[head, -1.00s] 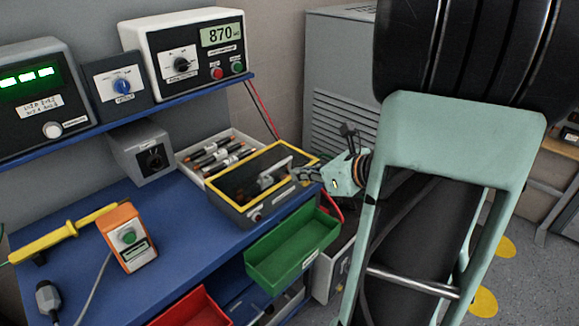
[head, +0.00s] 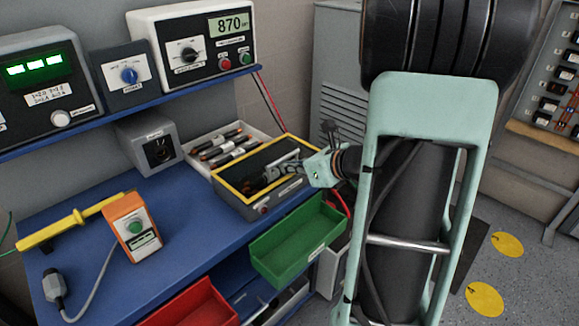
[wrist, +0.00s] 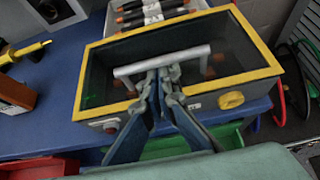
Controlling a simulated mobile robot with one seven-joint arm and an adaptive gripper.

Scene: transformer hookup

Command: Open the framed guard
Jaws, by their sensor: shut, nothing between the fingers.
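The framed guard (head: 235,190) is a yellow-edged dark pane on top of a grey box on the blue bench. In the wrist view its yellow frame (wrist: 180,28) lies flat along the box rim, and a pale bar handle (wrist: 190,55) crosses its middle. My gripper (head: 272,174) reaches in from the right over the guard. In the wrist view my gripper (wrist: 160,72) is shut and empty, its fingertips at the near side of the handle. Whether they touch it cannot be told. The fingers hide part of the near frame edge.
A tray of dark cylinders (head: 247,130) sits behind the box. A green bin (head: 298,240) hangs at the bench front below it, with a red bin (head: 190,305) to its left. A shelf of instruments overhangs the back.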

